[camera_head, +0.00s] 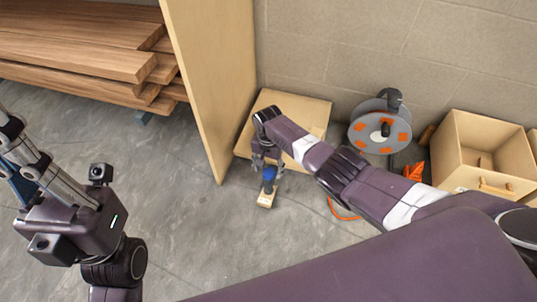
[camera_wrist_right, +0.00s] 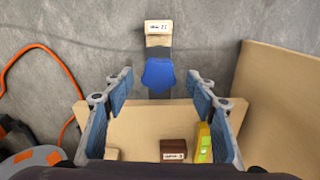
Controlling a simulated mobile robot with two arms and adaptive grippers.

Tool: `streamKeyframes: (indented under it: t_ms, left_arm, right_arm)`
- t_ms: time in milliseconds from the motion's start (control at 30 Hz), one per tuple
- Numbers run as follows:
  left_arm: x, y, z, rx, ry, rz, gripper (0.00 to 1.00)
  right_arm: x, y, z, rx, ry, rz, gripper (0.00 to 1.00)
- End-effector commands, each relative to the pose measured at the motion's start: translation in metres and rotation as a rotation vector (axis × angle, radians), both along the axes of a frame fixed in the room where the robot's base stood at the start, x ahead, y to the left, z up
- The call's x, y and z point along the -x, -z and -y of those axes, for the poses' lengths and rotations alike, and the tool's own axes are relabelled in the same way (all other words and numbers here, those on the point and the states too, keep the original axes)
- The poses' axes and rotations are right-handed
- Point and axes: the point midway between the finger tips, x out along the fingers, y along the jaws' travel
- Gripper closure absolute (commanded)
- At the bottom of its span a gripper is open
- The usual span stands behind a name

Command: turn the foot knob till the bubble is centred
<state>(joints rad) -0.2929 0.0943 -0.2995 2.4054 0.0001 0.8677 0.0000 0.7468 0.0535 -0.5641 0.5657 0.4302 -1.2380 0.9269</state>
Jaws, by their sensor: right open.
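The blue foot knob (camera_wrist_right: 159,76) stands out past the edge of a pale wooden board (camera_wrist_right: 135,122) in the right wrist view; in the head view the knob (camera_head: 269,174) is below my right gripper (camera_head: 267,158). My right gripper (camera_wrist_right: 160,88) is open, its blue-padded fingers either side of the knob, apart from it. A yellow-green level (camera_wrist_right: 203,143) lies on the board near the right finger; its bubble is too small to read. My left gripper (camera_head: 15,150) is at the left edge, partly cut off; its opening is unclear.
A labelled wooden block (camera_wrist_right: 158,28) lies beyond the knob. A brown labelled block (camera_wrist_right: 173,150) sits on the board. A tall panel (camera_head: 215,80), stacked planks (camera_head: 80,55), a cable reel (camera_head: 380,127) and a wooden box (camera_head: 480,150) stand around. The grey floor at front is clear.

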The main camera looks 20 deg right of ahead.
Motion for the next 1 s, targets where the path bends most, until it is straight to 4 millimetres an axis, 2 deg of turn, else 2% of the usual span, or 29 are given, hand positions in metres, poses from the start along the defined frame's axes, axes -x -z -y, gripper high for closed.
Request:
streamKeyframes:
  t_ms: [267,700,1000]
  left_arm:
    - [0.000,0.000,0.000,0.000,0.000,-0.001,1.00]
    - [0.000,0.000,0.000,0.000,0.001,-0.001,1.00]
    - [0.000,0.000,0.000,0.000,0.001,-0.001,1.00]
  right_arm:
    - [0.000,-0.030,0.001,0.002,0.000,0.003,0.48]
    - [0.001,-0.089,0.001,0.002,0.001,0.001,0.48]
    - [0.002,-0.099,0.001,0.004,0.002,0.000,0.48]
